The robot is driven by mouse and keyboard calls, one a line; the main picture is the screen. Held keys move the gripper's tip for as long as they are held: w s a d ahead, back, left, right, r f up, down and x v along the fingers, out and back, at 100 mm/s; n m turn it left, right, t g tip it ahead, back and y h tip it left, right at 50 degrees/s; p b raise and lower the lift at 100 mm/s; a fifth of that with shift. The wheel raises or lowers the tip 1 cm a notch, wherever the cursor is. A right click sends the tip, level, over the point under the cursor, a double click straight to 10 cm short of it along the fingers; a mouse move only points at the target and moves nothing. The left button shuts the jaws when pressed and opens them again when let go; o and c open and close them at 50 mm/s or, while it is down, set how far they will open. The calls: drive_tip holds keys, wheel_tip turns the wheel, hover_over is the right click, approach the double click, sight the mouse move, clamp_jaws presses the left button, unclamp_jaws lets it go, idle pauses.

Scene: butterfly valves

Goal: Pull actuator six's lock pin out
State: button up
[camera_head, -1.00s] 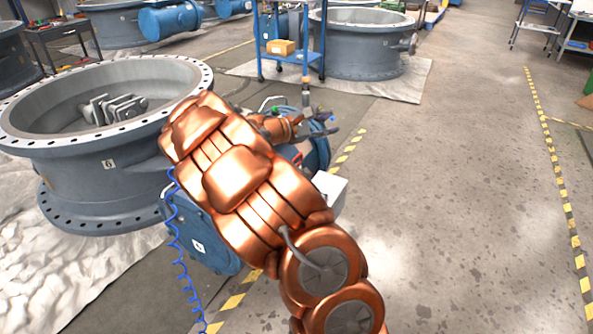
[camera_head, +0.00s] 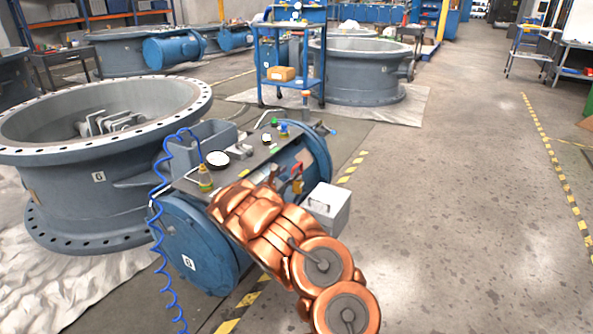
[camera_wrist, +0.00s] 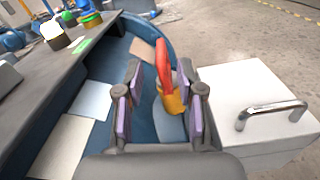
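Actuator six (camera_head: 185,245) is the blue drum-shaped unit beside the large grey valve, with a small number plate on its near face. A red handle on an orange-yellow piece, seemingly the lock pin, stands on its right side in the wrist view (camera_wrist: 164,64); it shows small in the head view (camera_head: 297,172). My gripper (camera_wrist: 162,104) is open, its purple-padded fingers on the left and right of the red and orange piece. I cannot tell whether either finger touches it. In the head view my gripper (camera_head: 284,180) is partly hidden by my copper-coloured arm.
A white box with a metal handle (camera_wrist: 265,135) stands close to the right of my gripper. The actuator's dark top plate (camera_head: 240,160) carries gauges and small bottles. A coiled blue hose (camera_head: 157,230) hangs at its left.

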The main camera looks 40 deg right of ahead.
sight(293, 168)
drive_tip(key=shift+b+x, duration=0.7)
drive_tip(key=shift+x, duration=2.35)
drive_tip(key=shift+s, duration=0.1)
clamp_jaws()
drive_tip(key=shift+r, duration=0.1)
